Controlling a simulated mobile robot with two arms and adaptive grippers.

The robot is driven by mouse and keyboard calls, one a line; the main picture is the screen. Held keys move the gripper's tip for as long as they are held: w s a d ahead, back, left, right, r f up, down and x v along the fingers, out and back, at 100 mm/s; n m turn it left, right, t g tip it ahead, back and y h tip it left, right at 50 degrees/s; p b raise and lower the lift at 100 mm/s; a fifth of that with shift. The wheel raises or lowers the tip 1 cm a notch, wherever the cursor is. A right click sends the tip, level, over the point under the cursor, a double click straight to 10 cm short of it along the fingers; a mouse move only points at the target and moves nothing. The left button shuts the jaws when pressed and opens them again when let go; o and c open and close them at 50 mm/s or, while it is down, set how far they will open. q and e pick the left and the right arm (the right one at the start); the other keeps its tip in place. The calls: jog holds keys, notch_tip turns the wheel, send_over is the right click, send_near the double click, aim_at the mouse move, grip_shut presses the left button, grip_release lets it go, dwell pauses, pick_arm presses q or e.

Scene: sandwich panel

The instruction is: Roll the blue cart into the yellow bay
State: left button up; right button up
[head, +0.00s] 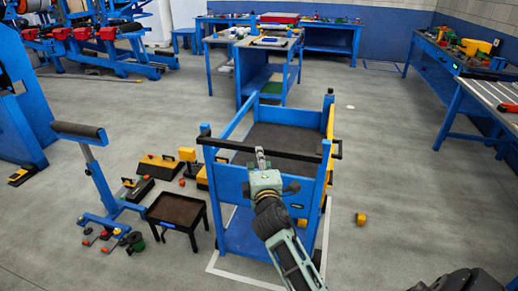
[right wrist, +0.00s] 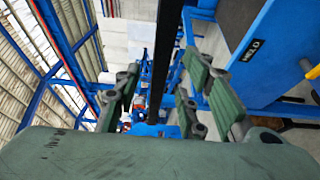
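The blue cart (head: 240,187) stands in the middle of the head view, with a black handle bar (head: 225,143) across its near end and a dark upper deck. My right gripper (head: 262,153) is at the middle of this bar. In the right wrist view its two fingers (right wrist: 160,95) stand apart, with the black bar (right wrist: 168,50) running between them; I cannot tell whether either finger touches it. A blue panel (right wrist: 262,55) with a label is at the right there. My left gripper is not in view. I cannot make out a yellow bay on the floor.
A white floor outline (head: 248,279) lies around the cart's base. A small dark-topped table (head: 178,210), a padded blue stand (head: 95,170) and yellow-black boxes (head: 160,166) crowd its left. A yellow block (head: 360,218) lies to its right. A blue workbench (head: 268,72) stands beyond; the right floor is mostly clear.

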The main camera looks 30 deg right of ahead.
jog(key=x, duration=0.6)
jog(key=shift+w+d+f, duration=0.1)
jog(key=shift+w, duration=0.3)
grip_shut()
